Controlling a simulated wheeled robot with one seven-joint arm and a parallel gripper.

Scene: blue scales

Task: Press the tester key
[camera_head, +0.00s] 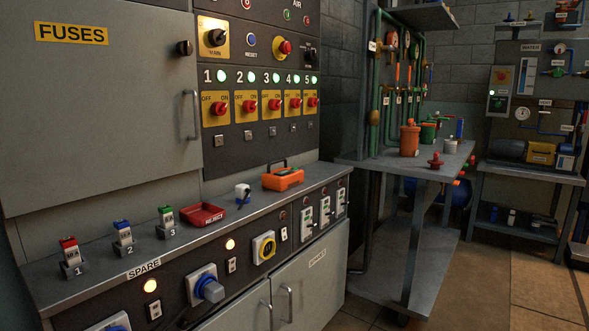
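An orange box with a dark handle (283,178), which looks like the tester, sits on the grey ledge (330,172) below the switch panel. Its key is too small to make out. My gripper is not in view, and nothing is seen touching the orange box.
A red REJECT tray (203,215) and several spare fuses (123,236) stand along the ledge. The FUSES cabinet door (100,110) is shut above them. A bench (425,168) with pipes and containers stands right. Floor (480,275) is clear at front right.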

